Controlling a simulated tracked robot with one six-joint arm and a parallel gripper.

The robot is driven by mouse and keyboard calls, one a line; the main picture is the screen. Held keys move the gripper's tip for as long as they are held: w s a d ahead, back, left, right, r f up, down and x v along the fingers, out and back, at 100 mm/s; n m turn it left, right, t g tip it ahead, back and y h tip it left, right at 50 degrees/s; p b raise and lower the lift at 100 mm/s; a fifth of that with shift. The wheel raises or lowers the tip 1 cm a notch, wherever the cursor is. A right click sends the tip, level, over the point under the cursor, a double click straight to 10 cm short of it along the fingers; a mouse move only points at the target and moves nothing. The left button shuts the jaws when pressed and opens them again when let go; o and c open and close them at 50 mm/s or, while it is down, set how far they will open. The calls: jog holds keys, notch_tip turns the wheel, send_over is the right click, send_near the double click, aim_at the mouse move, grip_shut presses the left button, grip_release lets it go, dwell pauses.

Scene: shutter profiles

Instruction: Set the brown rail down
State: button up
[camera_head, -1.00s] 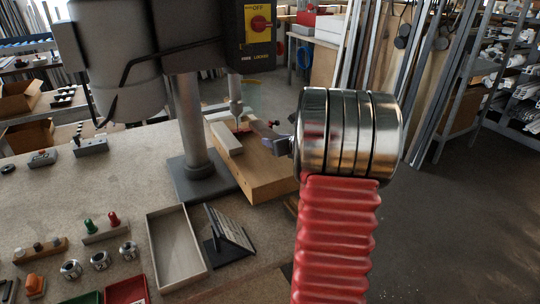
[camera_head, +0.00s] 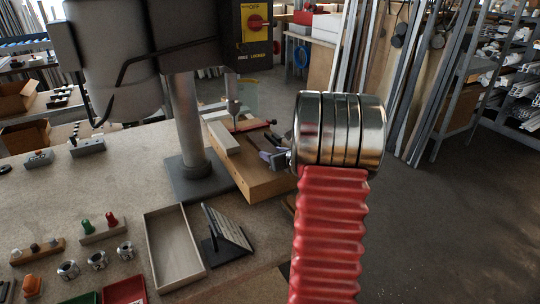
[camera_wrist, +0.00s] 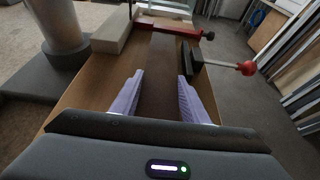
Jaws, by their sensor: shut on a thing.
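The brown rail (camera_wrist: 164,58) is a dark, flat strip lying lengthwise between my two lavender fingers in the wrist view. My gripper (camera_wrist: 160,76) is shut on it, with one finger along each side. In the head view my gripper (camera_head: 271,157) is over the wooden board (camera_head: 265,182) under the drill press, and the rail (camera_head: 256,139) shows as a small dark strip beyond the fingers. The rail is low over the board; I cannot tell whether it touches. Its near end is hidden by my gripper body.
A pale fence block (camera_wrist: 112,34) runs left of the rail. A red bar (camera_wrist: 172,27) crosses near its far end. A dark clamp with a red knob (camera_wrist: 247,68) stands to the right. The drill column (camera_head: 190,120) is close on the left. An empty tray (camera_head: 172,248) lies in front.

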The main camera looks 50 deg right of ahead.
jog(key=shift+f, duration=0.3)
jog(key=o, duration=0.8)
jog(key=shift+f, duration=0.1)
jog(key=o, duration=0.4)
jog(key=shift+a+f, duration=0.1)
jog(key=shift+f, duration=0.15)
jog(key=shift+a, duration=0.1)
jog(key=shift+r, duration=0.35)
jog(key=v, duration=1.2)
jog(key=shift+d+r, duration=0.25)
jog(key=shift+r, duration=0.05)
